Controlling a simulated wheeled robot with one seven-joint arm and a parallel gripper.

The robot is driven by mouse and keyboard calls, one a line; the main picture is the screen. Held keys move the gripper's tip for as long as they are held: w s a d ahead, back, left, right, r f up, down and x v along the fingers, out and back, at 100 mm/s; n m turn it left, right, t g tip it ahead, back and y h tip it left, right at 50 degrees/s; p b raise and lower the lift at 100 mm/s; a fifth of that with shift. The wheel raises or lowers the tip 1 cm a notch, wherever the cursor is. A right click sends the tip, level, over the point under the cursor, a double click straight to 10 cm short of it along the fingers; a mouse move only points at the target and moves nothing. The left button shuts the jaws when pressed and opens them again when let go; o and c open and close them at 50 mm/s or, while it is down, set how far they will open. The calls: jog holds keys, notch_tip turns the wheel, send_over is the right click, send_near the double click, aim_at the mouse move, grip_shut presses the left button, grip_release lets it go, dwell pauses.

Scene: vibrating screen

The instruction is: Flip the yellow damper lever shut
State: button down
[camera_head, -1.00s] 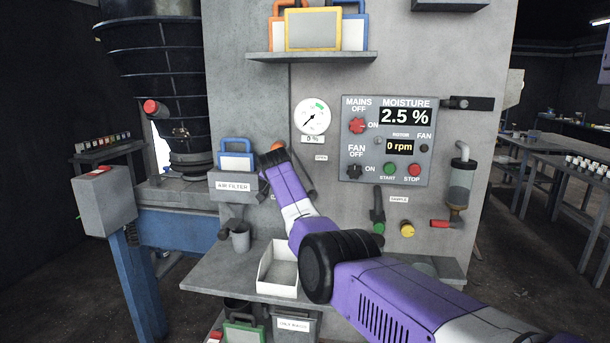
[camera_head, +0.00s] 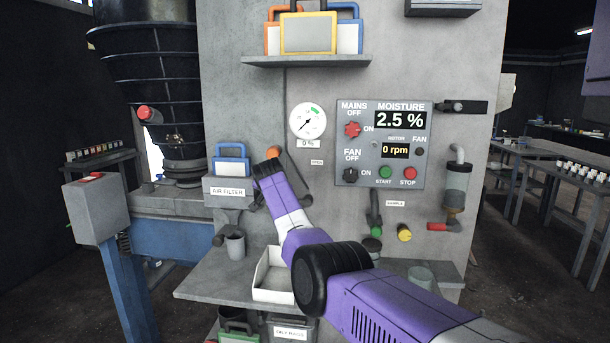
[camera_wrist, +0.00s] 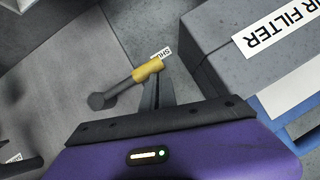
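In the wrist view the damper lever has a dark round pivot, a short dark stem and a yellow grip (camera_wrist: 147,70). The grip points at a white label reading "SHU…" (camera_wrist: 161,53), partly covered by its end. My gripper (camera_wrist: 156,84) is right at the yellow grip, its dark narrow fingers close together. I cannot tell whether they touch the lever. Nothing shows held between them. In the head view my purple wrist hides the lever, and an "OPEN" label (camera_head: 316,162) shows to the right of it.
The air filter housing (camera_head: 229,190) juts out close to my gripper, and also shows in the wrist view (camera_wrist: 225,75). The control panel (camera_head: 384,143) is to the right, reading 0 rpm. Below are a shelf (camera_head: 215,283) and a white tray (camera_head: 272,296). The gauge (camera_head: 307,121) reads 0 %.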

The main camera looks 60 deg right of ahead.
jog(key=shift+a+f, duration=0.15)
jog(key=shift+f, duration=0.25)
jog(key=s+a+r, duration=0.3)
jog(key=a+r, duration=0.5)
jog(key=r, duration=0.2)
jog(key=shift+s, duration=0.2)
jog(key=shift+a+r, duration=0.1)
